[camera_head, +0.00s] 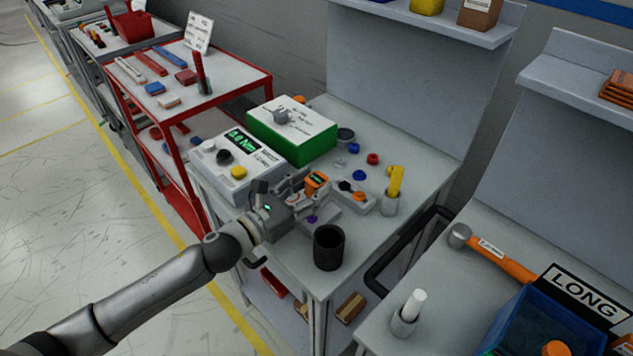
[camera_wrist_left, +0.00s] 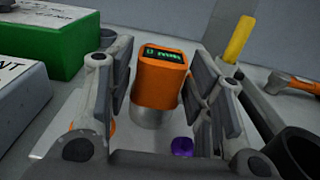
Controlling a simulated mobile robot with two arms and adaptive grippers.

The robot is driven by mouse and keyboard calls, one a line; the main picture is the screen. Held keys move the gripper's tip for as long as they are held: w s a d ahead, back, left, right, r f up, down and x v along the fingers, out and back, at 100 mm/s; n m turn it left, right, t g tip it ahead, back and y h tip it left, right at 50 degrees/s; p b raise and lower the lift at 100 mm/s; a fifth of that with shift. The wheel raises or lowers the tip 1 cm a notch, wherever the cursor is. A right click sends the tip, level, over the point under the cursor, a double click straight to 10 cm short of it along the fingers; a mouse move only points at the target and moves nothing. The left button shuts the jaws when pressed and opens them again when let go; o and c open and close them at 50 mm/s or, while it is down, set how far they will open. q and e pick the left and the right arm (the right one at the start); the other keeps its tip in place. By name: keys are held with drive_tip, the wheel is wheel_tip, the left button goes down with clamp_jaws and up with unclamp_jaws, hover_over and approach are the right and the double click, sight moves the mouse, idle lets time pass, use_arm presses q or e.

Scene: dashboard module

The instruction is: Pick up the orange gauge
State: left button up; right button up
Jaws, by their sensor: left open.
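The orange gauge (camera_head: 316,181) stands upright on the grey workbench, with a dark screen showing green characters. In the left wrist view the gauge (camera_wrist_left: 160,80) sits between the two fingers of my left gripper (camera_wrist_left: 155,95), on a silvery round base. My left gripper (camera_head: 300,196) is open around the gauge, with a visible gap on the left side; whether the right finger touches it I cannot tell. My right gripper is not in view.
A grey box with a green display (camera_head: 238,160) and a green-and-white box (camera_head: 292,135) stand left and behind. A black cup (camera_head: 328,247) is in front, a yellow-handled tool (camera_head: 395,182) to the right. A purple piece (camera_wrist_left: 182,145) lies near the gauge.

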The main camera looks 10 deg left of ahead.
use_arm(q)
drive_tip(key=shift+x, duration=0.95)
drive_tip(key=c, duration=0.8)
